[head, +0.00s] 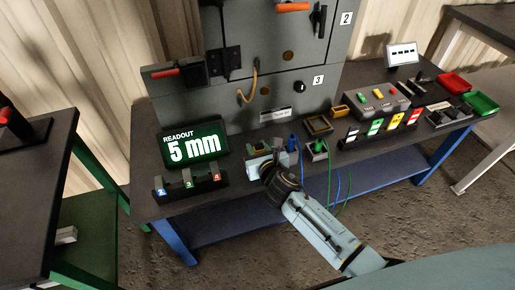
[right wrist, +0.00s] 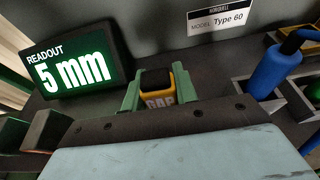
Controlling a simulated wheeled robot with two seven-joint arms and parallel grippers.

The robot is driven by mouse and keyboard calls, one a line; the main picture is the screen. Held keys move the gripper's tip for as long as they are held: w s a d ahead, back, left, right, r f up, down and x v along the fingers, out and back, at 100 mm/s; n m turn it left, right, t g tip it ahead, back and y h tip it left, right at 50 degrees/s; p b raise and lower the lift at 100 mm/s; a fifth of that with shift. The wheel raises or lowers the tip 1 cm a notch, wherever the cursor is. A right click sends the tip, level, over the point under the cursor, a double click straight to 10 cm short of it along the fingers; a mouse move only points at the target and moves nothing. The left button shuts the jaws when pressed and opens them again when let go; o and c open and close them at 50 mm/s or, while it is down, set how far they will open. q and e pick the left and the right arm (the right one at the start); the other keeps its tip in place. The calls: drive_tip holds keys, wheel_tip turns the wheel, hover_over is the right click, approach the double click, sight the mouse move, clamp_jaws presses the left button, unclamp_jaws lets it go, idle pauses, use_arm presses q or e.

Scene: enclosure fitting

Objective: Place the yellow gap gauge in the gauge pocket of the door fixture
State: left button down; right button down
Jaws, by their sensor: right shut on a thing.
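The yellow gap gauge (right wrist: 157,87) has a black top and "GAP" lettering on its front. It stands between the green fingers of my right gripper (right wrist: 158,92), which is shut on it. In the head view my right gripper (head: 262,152) is over the front middle of the bench, just in front of the tall grey panel (head: 240,112), which carries handles and a label. A little yellow of the gauge shows there between the fingers. I cannot make out the gauge pocket; I cannot tell whether the gauge touches anything below. My left gripper is not in view.
A green readout (head: 193,146) showing "5 mm" stands left, behind a block with numbered slots (head: 188,185). Right of my gripper are a blue-handled plug (head: 292,144), a grey holder (head: 317,151) and a tan frame (head: 318,125). Red (head: 453,84) and green (head: 482,104) trays sit far right.

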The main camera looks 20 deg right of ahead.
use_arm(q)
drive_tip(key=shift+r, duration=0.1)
use_arm(e)
drive_tip(key=shift+f, duration=0.15)
drive_tip(key=c, duration=1.1)
unclamp_jaws()
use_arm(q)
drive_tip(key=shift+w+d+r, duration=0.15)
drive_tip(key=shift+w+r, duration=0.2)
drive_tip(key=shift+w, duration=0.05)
use_arm(e)
drive_tip(key=shift+r, duration=0.2)
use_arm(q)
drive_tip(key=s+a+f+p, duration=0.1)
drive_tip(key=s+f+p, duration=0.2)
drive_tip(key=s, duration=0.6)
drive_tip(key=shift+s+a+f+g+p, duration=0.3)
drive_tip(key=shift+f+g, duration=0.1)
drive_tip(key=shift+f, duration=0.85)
use_arm(e)
drive_tip(key=shift+v, duration=6.1)
